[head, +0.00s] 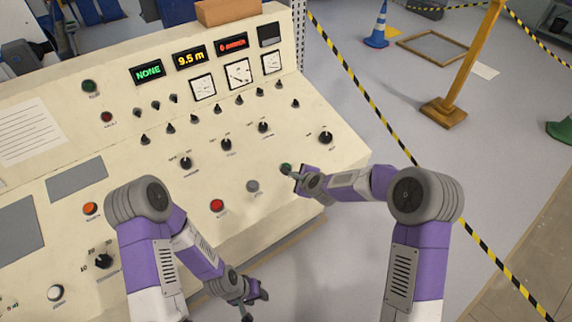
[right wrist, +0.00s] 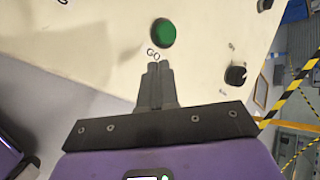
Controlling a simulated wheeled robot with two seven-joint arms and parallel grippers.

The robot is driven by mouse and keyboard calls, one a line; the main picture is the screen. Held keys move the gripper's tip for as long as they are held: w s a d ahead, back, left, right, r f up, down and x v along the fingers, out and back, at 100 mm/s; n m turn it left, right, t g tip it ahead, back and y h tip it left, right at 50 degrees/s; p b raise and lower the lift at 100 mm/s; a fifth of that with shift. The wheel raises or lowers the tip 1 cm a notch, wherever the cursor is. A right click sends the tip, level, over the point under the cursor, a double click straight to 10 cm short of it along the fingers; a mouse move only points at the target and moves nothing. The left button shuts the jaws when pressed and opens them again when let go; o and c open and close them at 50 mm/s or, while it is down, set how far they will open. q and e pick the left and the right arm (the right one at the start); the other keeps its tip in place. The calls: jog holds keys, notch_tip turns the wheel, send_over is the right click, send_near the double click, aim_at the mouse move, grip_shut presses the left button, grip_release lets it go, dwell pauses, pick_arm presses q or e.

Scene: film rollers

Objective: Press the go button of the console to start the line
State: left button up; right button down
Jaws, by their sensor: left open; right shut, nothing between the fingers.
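The cream console (head: 135,205) fills the left and middle of the head view. Its green go button (right wrist: 163,33) shows clearly in the right wrist view, with the label GO just below it; in the head view the green button (head: 285,167) is partly hidden by my gripper. My right gripper (head: 289,173) is shut and empty, its fingertips right beside the button. In the right wrist view the closed fingertips (right wrist: 154,66) point at the label, with a gap to the button in the picture; I cannot tell their height above the panel. My left gripper (head: 254,302) is open and empty at the console's front edge.
A red button (head: 217,205) and a grey button (head: 252,187) sit left of the go button. Several knobs and switches lie behind, below displays reading NONE (head: 148,72) and 9.5 m (head: 190,57). Striped tape (head: 362,88) crosses the floor at right.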

jog(key=w+a+r+m+t, duration=0.1)
jog(key=w+r+m, duration=0.3)
jog(key=r, duration=0.4)
jog(key=shift+w+a+t, duration=0.3)
jog(key=shift+a+t, duration=0.1)
jog(key=shift+a, duration=0.2)
jog(key=b, duration=0.4)
send_over(288, 164)
jog(key=s, duration=0.3)
notch_tip(288, 164, down, 8)
jog(key=shift+d+r, duration=0.1)
jog(key=shift+r, duration=0.15)
jog(key=shift+w+f+b, duration=0.1)
jog(key=shift+f+b, duration=0.4)
jog(key=shift+b, duration=0.1)
jog(key=shift+f, duration=0.1)
jog(key=shift+w+f+b, duration=0.1)
jog(key=shift+f+b, duration=0.2)
jog(key=shift+b, duration=0.15)
